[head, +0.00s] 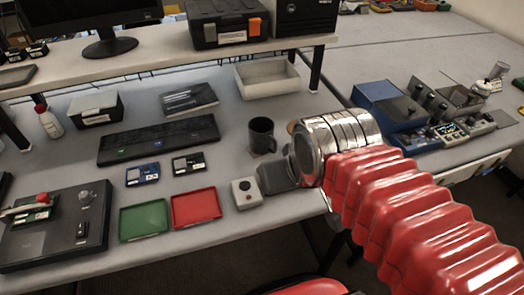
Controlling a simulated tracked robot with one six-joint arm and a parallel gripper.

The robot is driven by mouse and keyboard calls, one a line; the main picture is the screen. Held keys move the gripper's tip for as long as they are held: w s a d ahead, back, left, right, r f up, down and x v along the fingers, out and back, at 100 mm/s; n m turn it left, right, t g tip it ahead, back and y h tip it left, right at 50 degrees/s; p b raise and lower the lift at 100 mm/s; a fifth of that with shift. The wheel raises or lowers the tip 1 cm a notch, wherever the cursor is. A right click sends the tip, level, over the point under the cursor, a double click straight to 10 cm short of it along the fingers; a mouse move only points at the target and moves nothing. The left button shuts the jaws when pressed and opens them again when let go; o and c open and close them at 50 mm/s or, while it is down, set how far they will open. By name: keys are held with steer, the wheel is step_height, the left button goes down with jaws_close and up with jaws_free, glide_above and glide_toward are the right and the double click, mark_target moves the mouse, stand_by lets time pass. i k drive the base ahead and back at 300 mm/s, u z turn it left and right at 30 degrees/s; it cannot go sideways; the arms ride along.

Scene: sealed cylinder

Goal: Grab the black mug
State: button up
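The black mug (262,135) stands upright on the grey workbench (240,235), right of the keyboard and in front of the white tray. My arm, in a red ribbed sleeve with a shiny metal wrist, reaches in from the lower right. Its dark end part, my gripper (272,178), is just below and right of the mug in the picture. A gap between gripper and mug is hard to judge from this angle. The fingers are small and dark, so I cannot tell whether they are open. The mug's handle is not clearly visible.
A white button box (246,193) is close to my gripper's left. A red tray (196,208) and a green tray (144,220) lie further left. A keyboard (158,140) is left of the mug, a white bin (267,81) behind it. A raised shelf (170,55) spans the back.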

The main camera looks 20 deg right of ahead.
mark_target(261, 129)
steer(key=u, duration=0.5)
steer(key=k, duration=1.05)
steer(key=u, duration=0.55)
steer(key=i, duration=1.35)
steer(key=z, duration=0.5)
